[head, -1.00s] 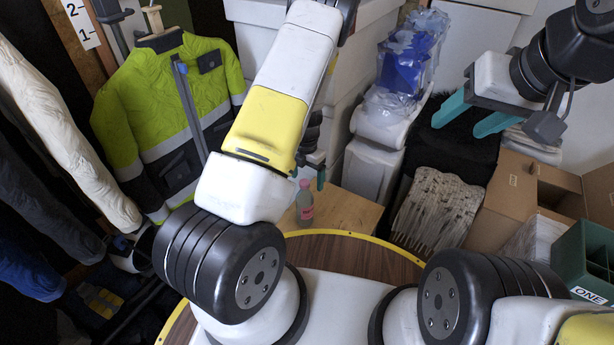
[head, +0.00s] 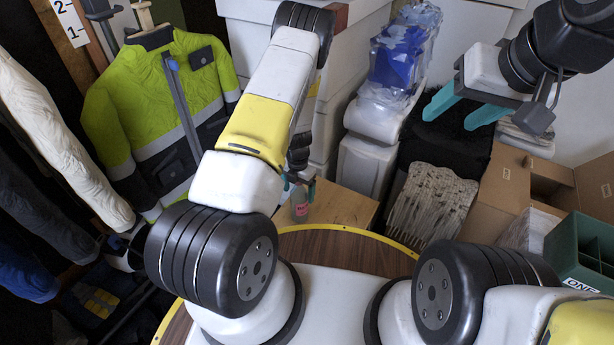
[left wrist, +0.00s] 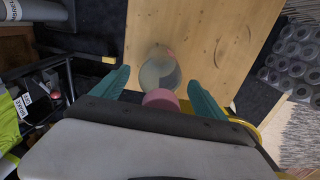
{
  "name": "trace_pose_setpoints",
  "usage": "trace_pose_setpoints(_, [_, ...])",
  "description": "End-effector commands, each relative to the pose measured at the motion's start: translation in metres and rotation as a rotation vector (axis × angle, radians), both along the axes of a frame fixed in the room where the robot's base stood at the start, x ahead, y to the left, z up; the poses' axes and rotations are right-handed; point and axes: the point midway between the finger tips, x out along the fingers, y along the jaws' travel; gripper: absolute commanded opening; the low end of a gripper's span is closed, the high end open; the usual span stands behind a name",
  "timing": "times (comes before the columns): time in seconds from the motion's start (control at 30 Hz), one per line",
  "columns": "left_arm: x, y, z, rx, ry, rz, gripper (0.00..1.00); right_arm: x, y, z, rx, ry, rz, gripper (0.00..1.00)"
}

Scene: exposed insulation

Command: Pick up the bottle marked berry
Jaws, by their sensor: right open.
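A small clear bottle (head: 300,212) with a pink label stands on a light wooden surface (head: 345,208); the label's writing is too small to read. My left gripper (head: 298,187) is at the bottle's upper part, its teal fingers on either side. In the left wrist view, a pink round cap (left wrist: 160,98) and the clear body (left wrist: 158,72) show between the spread fingers of the left gripper (left wrist: 160,78), with gaps on both sides. My right gripper (head: 449,121) is open and empty, high at the right.
A yellow-edged round wooden top (head: 335,247) is in front. A cardboard box (head: 505,190) and a green divided crate (head: 582,250) stand at the right. A hi-vis jacket (head: 150,95) hangs at the left. White boxes are stacked behind.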

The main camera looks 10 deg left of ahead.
Motion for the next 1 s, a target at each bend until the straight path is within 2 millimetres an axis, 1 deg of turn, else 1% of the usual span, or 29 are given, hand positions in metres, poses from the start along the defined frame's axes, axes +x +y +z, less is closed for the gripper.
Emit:
trace_pose_setpoints(0.03, [0.0,0.0,0.0,0.0,0.0,0.0,0.73,0.0,0.0,0.0,0.0,0.0,0.0,0.55])
trace_pose_setpoints(0.07, [0.0,0.0,0.0,0.0,0.0,0.0,0.67,0.0,0.0,0.0,0.0,0.0,0.0,0.55])
trace_pose_setpoints(0.1, [0.0,0.0,0.0,0.0,0.0,0.0,0.59,0.0,0.0,0.0,0.0,0.0,0.0,0.55])
trace_pose_setpoints(0.27, [0.0,0.0,0.0,0.0,0.0,0.0,0.27,0.0,0.0,0.0,0.0,0.0,0.0,0.55])
trace_pose_setpoints(0.3, [0.0,0.0,0.0,0.0,0.0,0.0,0.2,0.0,0.0,0.0,0.0,0.0,0.0,0.55])
trace_pose_setpoints(0.4, [0.0,0.0,0.001,0.0,0.0,0.0,0.01,0.0,0.0,0.0,0.0,0.0,0.0,0.55])
trace_pose_setpoints(0.63, [0.0,0.0,0.001,0.0,0.0,0.0,0.01,0.0,0.0,0.0,0.0,0.0,0.0,0.55])
trace_pose_setpoints(0.77, [0.001,0.0,0.006,0.001,-0.001,-0.001,0.01,0.0,0.0,0.0,0.0,0.0,0.0,0.55])
trace_pose_setpoints(0.87, [0.001,0.0,0.014,0.001,-0.001,-0.001,0.01,0.0,0.0,0.0,0.0,0.0,0.0,0.55])
trace_pose_setpoints(1.0, [0.001,0.0,0.031,0.001,-0.003,-0.002,0.01,0.0,0.0,0.0,0.0,0.0,0.0,0.55])
